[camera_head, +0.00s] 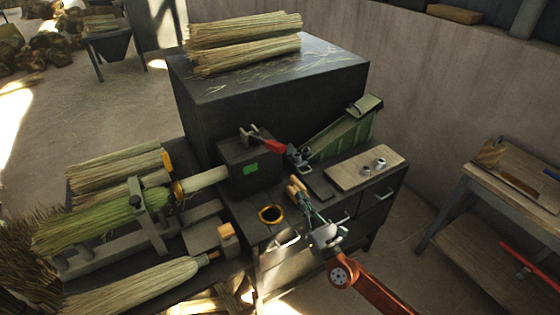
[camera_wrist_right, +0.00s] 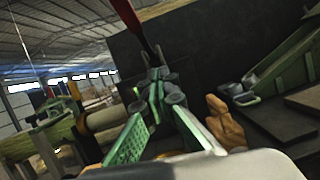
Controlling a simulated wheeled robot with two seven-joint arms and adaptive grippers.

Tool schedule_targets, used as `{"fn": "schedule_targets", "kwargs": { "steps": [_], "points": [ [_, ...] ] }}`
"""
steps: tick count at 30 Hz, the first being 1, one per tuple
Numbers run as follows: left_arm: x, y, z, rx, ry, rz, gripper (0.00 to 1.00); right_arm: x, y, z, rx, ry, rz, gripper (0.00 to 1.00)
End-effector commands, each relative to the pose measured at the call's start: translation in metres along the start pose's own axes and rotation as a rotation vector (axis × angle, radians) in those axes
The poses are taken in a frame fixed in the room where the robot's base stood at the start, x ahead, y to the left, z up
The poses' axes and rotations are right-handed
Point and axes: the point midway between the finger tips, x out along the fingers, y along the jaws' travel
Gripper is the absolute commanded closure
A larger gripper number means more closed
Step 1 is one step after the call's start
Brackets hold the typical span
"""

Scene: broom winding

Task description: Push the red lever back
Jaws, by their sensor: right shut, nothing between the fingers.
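The red lever (camera_head: 274,146) sits on the dark box with a green panel (camera_head: 250,169), on the machine in the middle. Its red arm also shows at the top of the right wrist view (camera_wrist_right: 127,14), beyond the fingertips. My right gripper (camera_head: 305,203) is over the front of the bench, below and right of the lever in the head view. It is shut and empty, with green fingers that meet in the right wrist view (camera_wrist_right: 158,76). A gap shows between it and the lever in the head view. My left gripper is not in view.
Wooden handles (camera_head: 295,187) stand close beside the right fingers. Broom bundles (camera_head: 130,280) lie at left.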

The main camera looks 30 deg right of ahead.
Motion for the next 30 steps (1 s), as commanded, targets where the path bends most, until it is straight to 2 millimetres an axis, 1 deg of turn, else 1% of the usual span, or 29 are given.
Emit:
{"fn": "schedule_targets", "kwargs": {
  "steps": [1, 3, 6, 15, 18, 20, 23, 30],
  "points": [
    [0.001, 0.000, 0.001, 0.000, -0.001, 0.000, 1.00, 0.001, 0.010, 0.012, -0.036, -0.026, 0.025, 1.00],
    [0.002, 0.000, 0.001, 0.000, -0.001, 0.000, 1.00, 0.001, 0.019, 0.023, -0.072, -0.052, 0.046, 1.00],
    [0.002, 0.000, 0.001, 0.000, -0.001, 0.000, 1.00, 0.001, 0.025, 0.030, -0.097, -0.068, 0.059, 1.00],
    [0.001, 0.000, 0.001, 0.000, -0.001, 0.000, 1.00, 0.002, 0.025, 0.030, -0.097, -0.069, 0.059, 1.00],
    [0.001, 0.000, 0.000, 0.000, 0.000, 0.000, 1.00, 0.006, 0.025, 0.031, -0.096, -0.069, 0.058, 1.00],
    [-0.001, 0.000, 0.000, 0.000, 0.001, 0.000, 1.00, 0.012, 0.025, 0.032, -0.096, -0.070, 0.057, 1.00],
    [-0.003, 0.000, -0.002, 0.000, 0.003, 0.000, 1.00, 0.027, 0.027, 0.034, -0.095, -0.071, 0.058, 1.00],
    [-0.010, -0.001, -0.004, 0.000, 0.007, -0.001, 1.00, 0.076, 0.030, 0.037, -0.094, -0.071, 0.057, 1.00]
  ]
}}
